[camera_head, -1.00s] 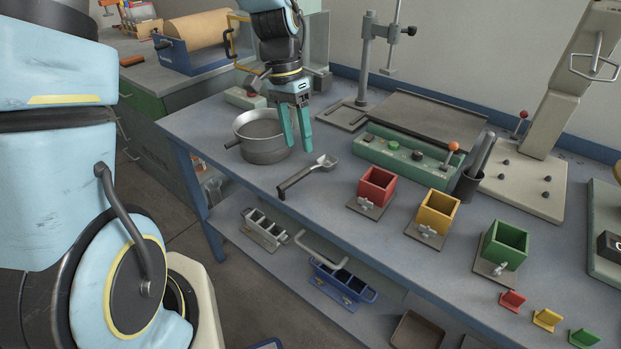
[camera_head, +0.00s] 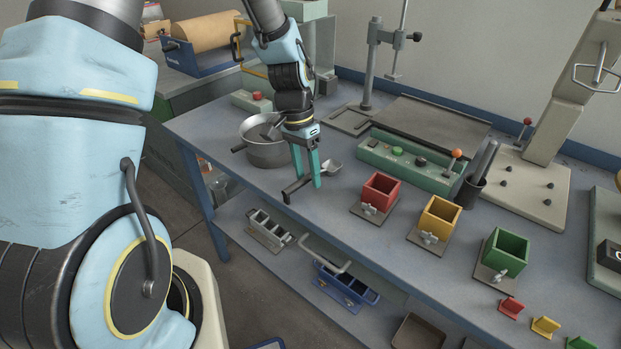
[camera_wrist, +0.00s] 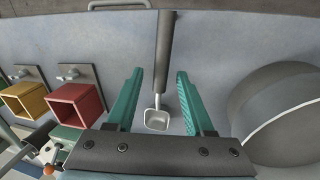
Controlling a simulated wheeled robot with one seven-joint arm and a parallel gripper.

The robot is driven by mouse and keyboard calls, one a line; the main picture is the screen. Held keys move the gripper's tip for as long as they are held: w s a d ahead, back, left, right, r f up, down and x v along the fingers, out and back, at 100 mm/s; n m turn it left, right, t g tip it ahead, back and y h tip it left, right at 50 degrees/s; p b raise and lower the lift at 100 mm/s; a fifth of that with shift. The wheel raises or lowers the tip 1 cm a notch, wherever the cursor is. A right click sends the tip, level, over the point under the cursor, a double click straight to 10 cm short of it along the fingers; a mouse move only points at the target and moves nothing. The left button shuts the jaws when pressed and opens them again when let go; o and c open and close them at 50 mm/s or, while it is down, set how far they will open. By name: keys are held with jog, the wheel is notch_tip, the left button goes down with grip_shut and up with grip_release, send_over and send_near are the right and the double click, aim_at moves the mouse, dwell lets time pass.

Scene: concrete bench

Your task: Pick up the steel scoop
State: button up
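The steel scoop lies on the bench, its black handle toward the front edge and its metal bowl (camera_head: 332,167) toward the back. My gripper (camera_head: 302,181) is over the scoop, with its two teal fingers pointing down and hiding part of it. In the wrist view the scoop's handle (camera_wrist: 165,55) runs between the two spread fingers of my gripper (camera_wrist: 157,85), and the bowl (camera_wrist: 157,120) shows nearer the palm. The fingers stand apart from the handle on both sides. Whether the fingertips are level with the handle is hard to tell.
A steel pot (camera_head: 267,152) stands close to the left of my gripper. A red bin (camera_head: 381,191), a yellow bin (camera_head: 438,217) and a green bin (camera_head: 504,252) stand to the right. A green control box (camera_head: 418,163) is behind. The bench's front edge is close to the handle.

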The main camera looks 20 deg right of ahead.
grip_shut()
jog(key=shift+r, duration=0.1)
dwell(0.5)
